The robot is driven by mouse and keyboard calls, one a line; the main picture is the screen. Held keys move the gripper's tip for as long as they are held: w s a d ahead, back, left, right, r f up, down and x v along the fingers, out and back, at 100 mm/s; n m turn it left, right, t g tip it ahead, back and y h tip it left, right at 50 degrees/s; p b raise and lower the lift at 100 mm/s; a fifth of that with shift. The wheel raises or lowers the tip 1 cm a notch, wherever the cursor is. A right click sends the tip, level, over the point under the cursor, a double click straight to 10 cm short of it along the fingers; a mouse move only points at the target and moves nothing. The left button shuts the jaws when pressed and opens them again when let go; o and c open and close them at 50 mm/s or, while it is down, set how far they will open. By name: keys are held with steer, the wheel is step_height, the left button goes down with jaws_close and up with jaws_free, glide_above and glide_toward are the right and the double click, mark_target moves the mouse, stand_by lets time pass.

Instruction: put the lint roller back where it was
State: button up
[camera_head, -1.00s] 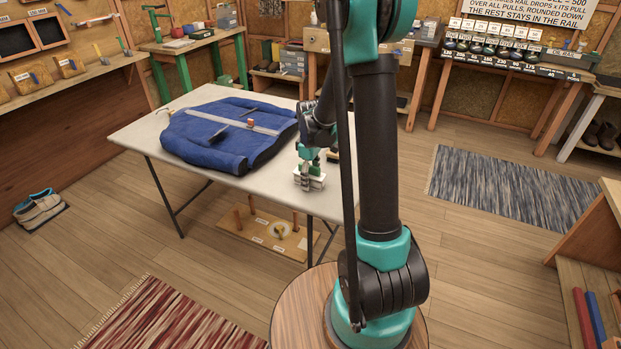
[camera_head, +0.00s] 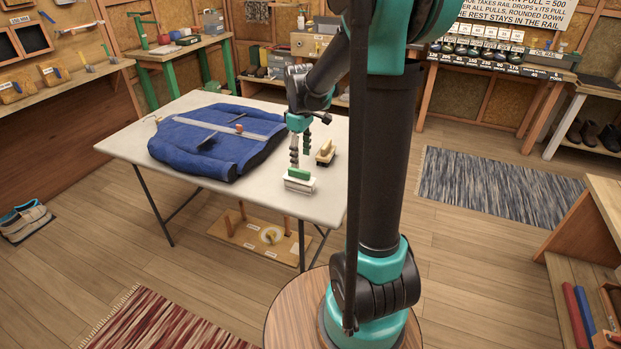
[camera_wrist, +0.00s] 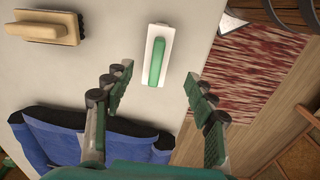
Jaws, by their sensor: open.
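No lint roller can be identified for certain. A white block with a green handle (camera_head: 299,184) lies on the table (camera_head: 222,210) near its front right edge; it also shows in the wrist view (camera_wrist: 157,55). My gripper (camera_head: 301,158) is open and empty, just above and behind it. In the wrist view my fingers (camera_wrist: 158,76) are spread apart, with the block beyond them and the green handle between their tips. A blue padded garment (camera_head: 215,148) lies on the table to the left, with a pale strip and small dark and orange things on it.
A wooden brush (camera_head: 325,152) lies right of my gripper, close by. A wooden board with pegs, labels and a white round thing (camera_head: 268,236) is under the table. Bare tabletop lies between garment and block. Rails line the left wall.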

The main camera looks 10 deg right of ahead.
steer(key=s+d+f+m+t, duration=0.1)
steer(key=s+m, duration=0.4)
steer(key=s, duration=0.5)
steer(key=s+d+f+m+t, duration=0.2)
steer(key=s+f+m, duration=0.3)
steer(key=s, duration=0.6)
steer(key=shift+d+f+t, duration=0.2)
steer(key=shift+f+t, duration=0.1)
steer(key=shift+t, duration=0.2)
